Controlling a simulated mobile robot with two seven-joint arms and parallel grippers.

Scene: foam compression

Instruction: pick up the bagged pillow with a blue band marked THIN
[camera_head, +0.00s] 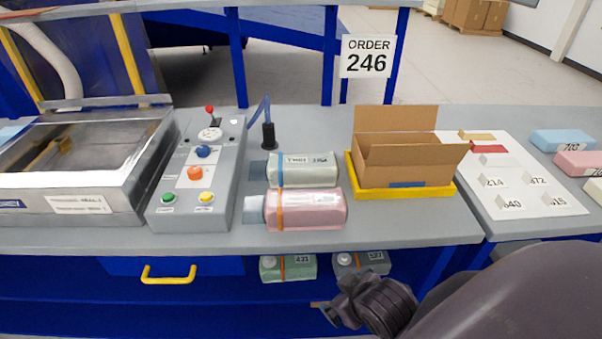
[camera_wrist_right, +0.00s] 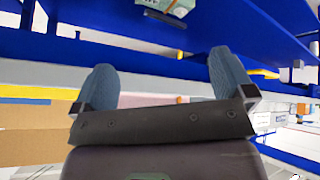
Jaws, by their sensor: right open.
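A pale green bagged pillow (camera_head: 312,170) with a blue band (camera_head: 281,169) lies on the grey bench; the print on it is too small to read surely. A pink bagged pillow (camera_head: 318,211) with an orange band lies just in front of it. My right gripper (camera_head: 325,310) is low in front of the bench, near the lower shelf and apart from the pillows. In the right wrist view its two blue fingers (camera_wrist_right: 163,64) are spread with nothing between them. My left gripper is not in view.
Below the bench, a green bag (camera_head: 297,268) and a grey bag (camera_head: 373,263) lie on the blue shelf. An open cardboard box (camera_head: 415,168) stands in a yellow tray (camera_head: 405,193) right of the pillows. A grey control box (camera_head: 190,212) stands to their left.

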